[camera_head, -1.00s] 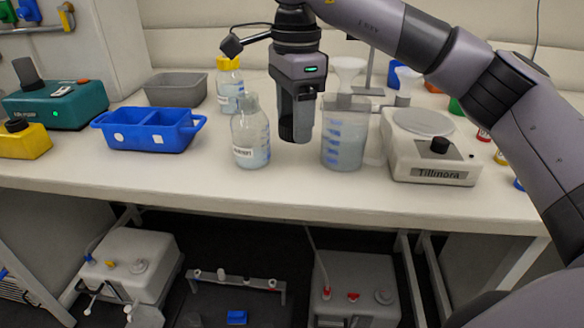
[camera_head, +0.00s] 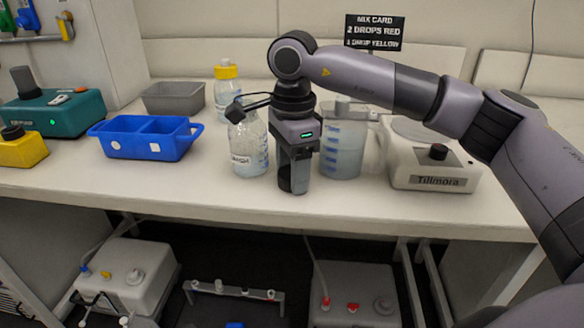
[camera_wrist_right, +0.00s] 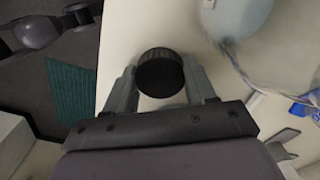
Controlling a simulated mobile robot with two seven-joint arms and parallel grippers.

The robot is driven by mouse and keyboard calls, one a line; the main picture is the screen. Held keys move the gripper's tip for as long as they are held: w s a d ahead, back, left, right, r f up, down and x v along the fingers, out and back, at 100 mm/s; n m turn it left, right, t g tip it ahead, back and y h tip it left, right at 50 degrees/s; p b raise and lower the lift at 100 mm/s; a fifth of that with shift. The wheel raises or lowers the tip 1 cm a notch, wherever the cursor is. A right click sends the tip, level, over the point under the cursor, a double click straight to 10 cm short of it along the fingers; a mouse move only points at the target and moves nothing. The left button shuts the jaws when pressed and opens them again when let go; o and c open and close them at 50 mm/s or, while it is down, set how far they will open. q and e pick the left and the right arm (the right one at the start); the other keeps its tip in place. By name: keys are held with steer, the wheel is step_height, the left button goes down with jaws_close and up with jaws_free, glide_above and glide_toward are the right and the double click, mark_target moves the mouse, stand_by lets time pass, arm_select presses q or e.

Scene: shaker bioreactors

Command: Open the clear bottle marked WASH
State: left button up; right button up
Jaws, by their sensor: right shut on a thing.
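The clear bottle marked WASH (camera_head: 249,152) stands upright on the bench in the head view, with pale liquid and a white label. Its top is hidden behind my wrist camera. My right gripper (camera_head: 293,188) points down in front and to the right of the bottle, apart from it. It is shut on a black ribbed round cap (camera_wrist_right: 160,74), which shows between the fingers in the right wrist view. A clear rounded vessel, probably the bottle, shows at the top right there (camera_wrist_right: 232,18). My left gripper cannot be made out.
A graduated beaker (camera_head: 342,152) stands just behind and right of the gripper, beside the Tillmora device (camera_head: 430,170). A blue two-part tray (camera_head: 145,140) and a yellow-capped bottle (camera_head: 226,72) are to the left. The bench front (camera_head: 235,196) is clear.

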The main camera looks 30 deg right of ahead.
steer(key=o, duration=1.2)
steer(key=shift+c, duration=0.2)
